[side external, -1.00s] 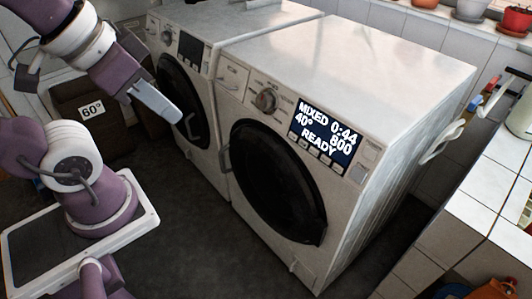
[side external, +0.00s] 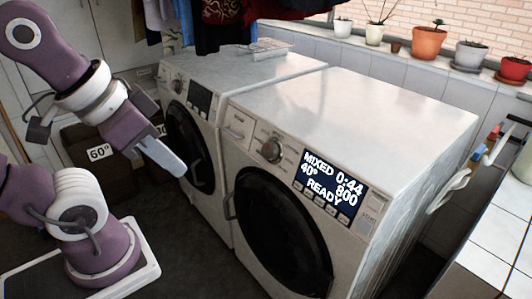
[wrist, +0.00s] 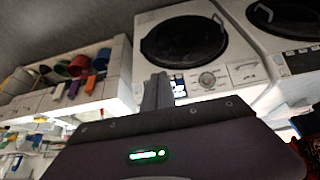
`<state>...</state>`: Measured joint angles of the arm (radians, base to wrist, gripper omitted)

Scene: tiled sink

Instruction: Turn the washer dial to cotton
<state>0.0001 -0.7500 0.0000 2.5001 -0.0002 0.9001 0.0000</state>
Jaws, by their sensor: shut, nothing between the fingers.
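The nearer white washer (side external: 330,110) has a round silver dial (side external: 271,150) on its front panel, left of a lit display (side external: 333,180). The display reads MIXED, 0:44, 40°, 800 and READY. The marks around the dial are too small to read. My gripper (side external: 180,168) is shut and empty, to the left of the dial and apart from it. In the wrist view the washers appear upside down. There the dial (wrist: 207,79) is to the right of my gripper's fingers (wrist: 157,90).
A second white machine (side external: 190,95) stands to the left. Potted plants (side external: 428,42) line the sill. A tiled counter (side external: 490,245) is at the right. Dark boxes (side external: 85,145) marked 60° stand behind my arm. Clothes hang above the left machine.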

